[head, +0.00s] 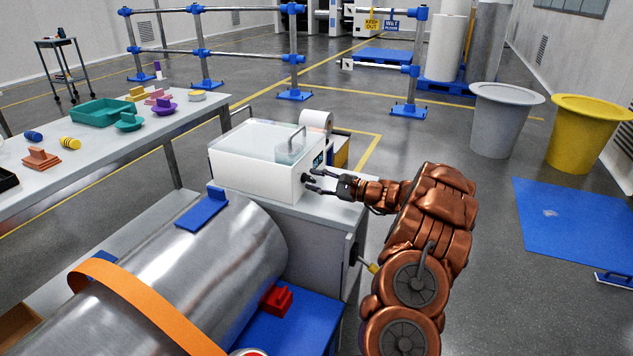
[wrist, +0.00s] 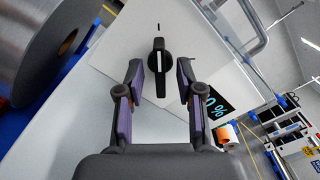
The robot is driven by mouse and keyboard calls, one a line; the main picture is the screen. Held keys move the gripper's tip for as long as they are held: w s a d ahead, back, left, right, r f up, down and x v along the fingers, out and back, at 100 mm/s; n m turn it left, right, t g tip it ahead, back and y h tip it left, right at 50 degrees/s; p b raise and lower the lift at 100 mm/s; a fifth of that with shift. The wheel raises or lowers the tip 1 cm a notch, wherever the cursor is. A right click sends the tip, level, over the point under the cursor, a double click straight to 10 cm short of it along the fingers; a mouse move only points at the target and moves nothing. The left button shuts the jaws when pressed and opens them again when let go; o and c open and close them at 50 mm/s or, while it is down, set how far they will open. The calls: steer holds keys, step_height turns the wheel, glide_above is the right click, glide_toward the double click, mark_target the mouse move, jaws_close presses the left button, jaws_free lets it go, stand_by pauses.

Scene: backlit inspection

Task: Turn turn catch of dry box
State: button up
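The dry box (head: 262,170) is a white box with a clear top and a handle, standing on a grey cabinet. Its turn catch (wrist: 158,66) is a black knob with a pale line on the box's white face. In the wrist view the knob's long axis is upright, in line with a short dark mark above it. My gripper (wrist: 160,82) is open, one finger on each side of the knob, with visible gaps. In the head view my gripper (head: 317,182) is at the box's right-hand face, and the catch is small and partly hidden there.
A lit display (wrist: 215,103) is beside the catch, partly hidden by a finger. A large metal cylinder (head: 190,270) lies in front of the cabinet (head: 330,215). A table with small coloured parts stands at left.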

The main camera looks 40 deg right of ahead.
steer(key=shift+w, duration=0.1)
jaws_close()
stand_by(0.3)
